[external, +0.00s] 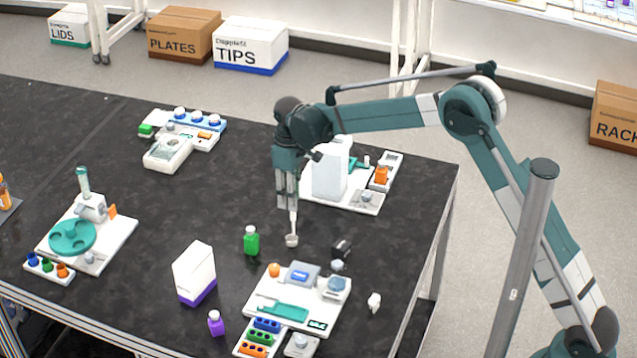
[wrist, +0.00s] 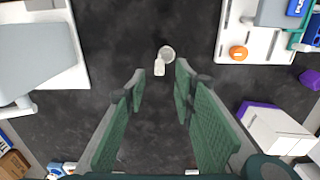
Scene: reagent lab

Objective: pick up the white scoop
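The white scoop (external: 291,240) is near the middle of the black table in the external view, with a round bowl and a pale handle reaching up toward my fingertips. In the wrist view the scoop (wrist: 160,66) lies just beyond the fingertips, between their lines. I cannot tell whether its handle is tilted up or flat. My gripper (external: 288,206) points down above it. In the wrist view the two green fingers of my gripper (wrist: 160,82) are wide apart, with nothing between them.
A tall white container (external: 331,168) stands close behind my gripper. A green bottle (external: 251,241) is left of the scoop; a small black object (external: 341,249) is right. A white and purple box (external: 194,272) and a white tray (external: 313,300) are in front.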

